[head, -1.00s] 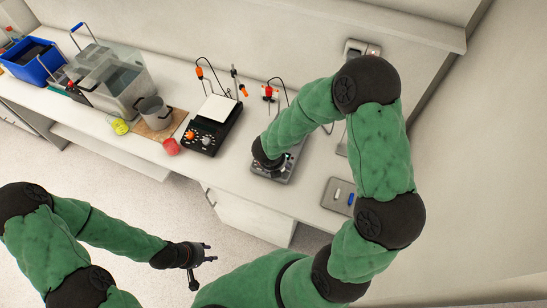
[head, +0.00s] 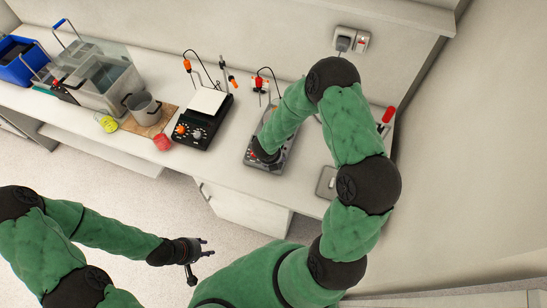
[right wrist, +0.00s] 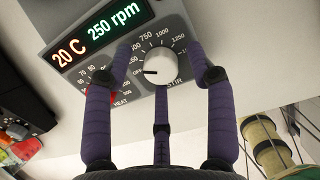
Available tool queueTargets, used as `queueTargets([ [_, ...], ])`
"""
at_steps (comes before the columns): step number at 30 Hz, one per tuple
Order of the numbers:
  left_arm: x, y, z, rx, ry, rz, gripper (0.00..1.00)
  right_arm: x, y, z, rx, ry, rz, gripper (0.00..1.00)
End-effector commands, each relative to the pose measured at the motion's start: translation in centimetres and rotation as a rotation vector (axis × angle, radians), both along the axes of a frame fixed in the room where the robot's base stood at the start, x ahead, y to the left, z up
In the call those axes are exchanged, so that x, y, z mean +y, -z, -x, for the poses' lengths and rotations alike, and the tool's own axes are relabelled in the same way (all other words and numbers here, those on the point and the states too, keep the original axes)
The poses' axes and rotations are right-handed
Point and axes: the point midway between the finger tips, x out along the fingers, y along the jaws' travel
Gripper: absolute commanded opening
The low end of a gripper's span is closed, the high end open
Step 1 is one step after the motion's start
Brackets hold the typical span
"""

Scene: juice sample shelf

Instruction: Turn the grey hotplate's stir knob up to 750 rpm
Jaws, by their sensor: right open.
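The grey hotplate (head: 283,163) stands on the bench, partly hidden by my right arm in the head view. In the right wrist view its display (right wrist: 100,32) reads 20 C and 250 rpm. The white stir knob (right wrist: 161,66) has its dark mark pointing left, and 750 is printed above the knob. My right gripper (right wrist: 163,85) is open, with fingers on both sides of the knob and a third below it; I cannot tell whether they touch it. In the head view the right gripper is hidden by its arm. My left gripper (head: 206,258) is open and empty, in front of the bench.
A black hotplate (head: 190,143) with a white top stands left of the grey one. Further left are a pot (head: 143,107), yellow (head: 106,123) and red (head: 162,142) items, a clear tank (head: 105,85) and a blue bin (head: 20,68). A grey tray (head: 325,182) lies right.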

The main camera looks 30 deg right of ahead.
Motion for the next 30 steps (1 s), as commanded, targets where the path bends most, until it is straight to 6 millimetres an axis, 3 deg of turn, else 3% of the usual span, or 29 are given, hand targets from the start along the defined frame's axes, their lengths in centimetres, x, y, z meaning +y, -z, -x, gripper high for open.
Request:
queueTargets([
  [6,0.0,0.0,0.0,0.0,0.0,0.0,0.4,0.0,0.0,0.0,0.0,0.0,0.0,0.53],
  [12,0.0,0.0,0.0,0.0,0.0,0.0,0.4,0.0,0.0,0.0,0.0,0.001,0.0,0.01],
  [22,0.0,0.6,0.0,0.0,0.0,0.0,0.4,0.0,0.0,-0.1,-0.009,0.03,-0.005,0.0],
  [30,0.0,2.9,0.0,0.0,0.0,0.0,0.4,-0.1,0.2,-0.2,-0.047,0.171,-0.034,0.0],
])
